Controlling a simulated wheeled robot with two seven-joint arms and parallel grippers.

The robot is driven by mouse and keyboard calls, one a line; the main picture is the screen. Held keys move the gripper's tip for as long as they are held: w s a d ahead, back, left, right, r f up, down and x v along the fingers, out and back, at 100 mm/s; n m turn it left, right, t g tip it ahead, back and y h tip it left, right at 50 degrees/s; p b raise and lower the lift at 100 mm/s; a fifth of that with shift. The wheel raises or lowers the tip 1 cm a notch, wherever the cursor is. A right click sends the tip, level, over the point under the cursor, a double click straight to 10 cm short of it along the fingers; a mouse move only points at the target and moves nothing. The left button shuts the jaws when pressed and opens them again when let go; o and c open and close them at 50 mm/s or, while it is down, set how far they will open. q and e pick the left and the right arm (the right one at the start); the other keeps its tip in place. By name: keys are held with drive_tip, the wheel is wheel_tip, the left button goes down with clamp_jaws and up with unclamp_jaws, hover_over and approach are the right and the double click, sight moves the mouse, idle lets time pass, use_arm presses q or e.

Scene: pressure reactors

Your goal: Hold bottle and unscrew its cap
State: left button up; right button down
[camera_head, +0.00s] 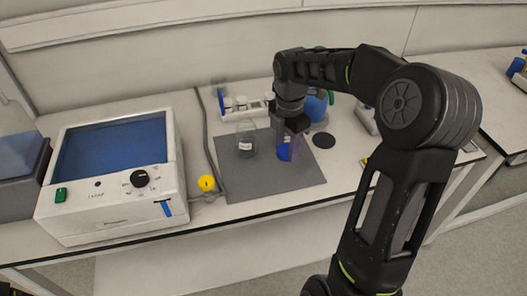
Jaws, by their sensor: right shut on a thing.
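My right gripper (291,131) comes down from above over the grey mat (248,183). It is shut on a bottle with blue on it (285,153), which stands at or just above the mat's right half. The gripper hides the bottle's upper part, so I cannot make out its cap. A clear glass bottle with a white label (246,141) stands upright on the mat, left of the gripper.
A white instrument with a blue panel (115,145) and black knob stands at left. A yellow round thing (206,183) lies beside the mat. Behind are a white rack (241,107) with small bottles and a larger blue bottle (316,108). The mat's front is clear.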

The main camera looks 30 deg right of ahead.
hover_over(284, 178)
drive_tip(key=shift+f, duration=3.15)
drive_tip(key=shift+f, duration=1.9)
drive_tip(key=shift+f, duration=0.2)
drive_tip(key=c, duration=0.7)
unclamp_jaws()
drive_tip(key=shift+r, duration=0.1)
drive_tip(key=shift+c, duration=0.2)
